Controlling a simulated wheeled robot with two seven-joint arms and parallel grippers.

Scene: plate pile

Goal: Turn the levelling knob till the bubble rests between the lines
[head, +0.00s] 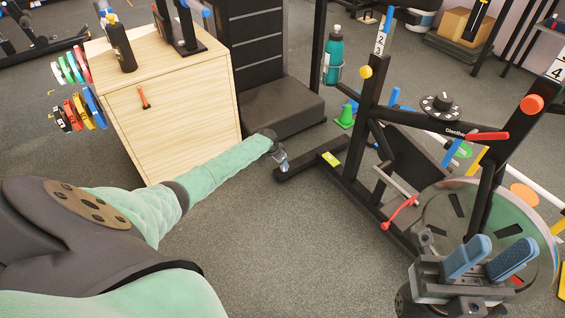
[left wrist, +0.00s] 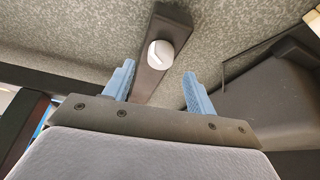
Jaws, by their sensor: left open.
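A pale round knob (left wrist: 160,54) sits near the end of a dark beam in the left wrist view. This looks like the black floor foot (head: 310,163) of the exercise bike in the head view. My left gripper (left wrist: 158,70) is open, its blue fingers apart on either side of the beam, with the knob seen between and beyond their tips. In the head view my left gripper (head: 282,160) is small at the foot's near end and hides the knob. A yellow-green piece (head: 331,158), perhaps the level, lies on the foot; its bubble is too small to read. My right gripper (head: 502,246) is open and empty.
The bike's flywheel (head: 440,205) and red lever (head: 400,212) stand near my right gripper. A wooden cabinet (head: 175,110) and a dark block (head: 285,105) stand behind my left arm. A green cone (head: 345,116) is beyond the foot. Floor between is clear.

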